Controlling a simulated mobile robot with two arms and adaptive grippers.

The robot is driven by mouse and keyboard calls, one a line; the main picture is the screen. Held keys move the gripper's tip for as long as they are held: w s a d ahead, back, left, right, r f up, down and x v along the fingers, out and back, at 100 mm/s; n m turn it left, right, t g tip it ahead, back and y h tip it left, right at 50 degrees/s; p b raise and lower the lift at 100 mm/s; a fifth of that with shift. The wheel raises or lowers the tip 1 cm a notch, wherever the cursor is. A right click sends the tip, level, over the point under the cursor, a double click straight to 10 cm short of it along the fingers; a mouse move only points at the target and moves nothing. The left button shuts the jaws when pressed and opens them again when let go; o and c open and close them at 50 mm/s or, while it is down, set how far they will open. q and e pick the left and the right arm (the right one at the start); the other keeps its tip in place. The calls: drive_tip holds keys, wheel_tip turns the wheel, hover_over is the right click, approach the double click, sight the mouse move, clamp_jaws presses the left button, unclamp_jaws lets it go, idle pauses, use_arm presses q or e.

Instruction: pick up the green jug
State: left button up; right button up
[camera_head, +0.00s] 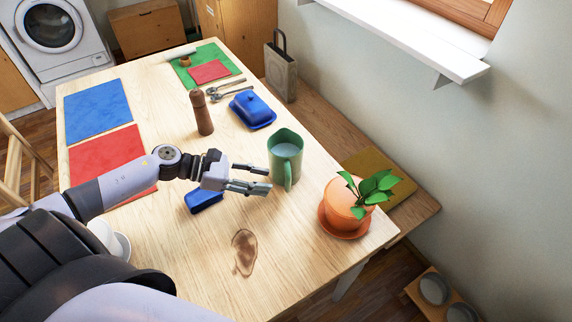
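The green jug (285,154) stands upright on the wooden table, right of the middle. Its handle faces the front of the table, and something pale shows inside it. My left gripper (268,179) reaches in from the left, with its fingers pointing right beside the jug's handle. The two fingers are apart with a gap between them, and nothing shows in the gap. I cannot tell whether a finger touches the handle. My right gripper is not in view.
A potted plant (343,205) stands right of the jug. A blue butter dish (252,110) and a brown mill (201,113) are behind it. A blue block (203,200) lies under my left arm. A brown stain (244,251) marks the clear front tabletop.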

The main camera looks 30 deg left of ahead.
sight(286, 167)
use_arm(q)
drive_tip(key=p+x, duration=0.1)
drive_tip(key=x, duration=0.1)
drive_tip(key=p+x, duration=0.1)
drive_tip(key=x, duration=0.1)
drive_tip(key=shift+w+d, duration=0.25)
drive_tip(key=shift+w, duration=0.2)
drive_tip(key=shift+w+d+f, duration=0.25)
drive_tip(key=shift+d+f, duration=0.05)
drive_tip(key=shift+d, duration=0.1)
drive_tip(key=shift+c, duration=0.3)
clamp_jaws()
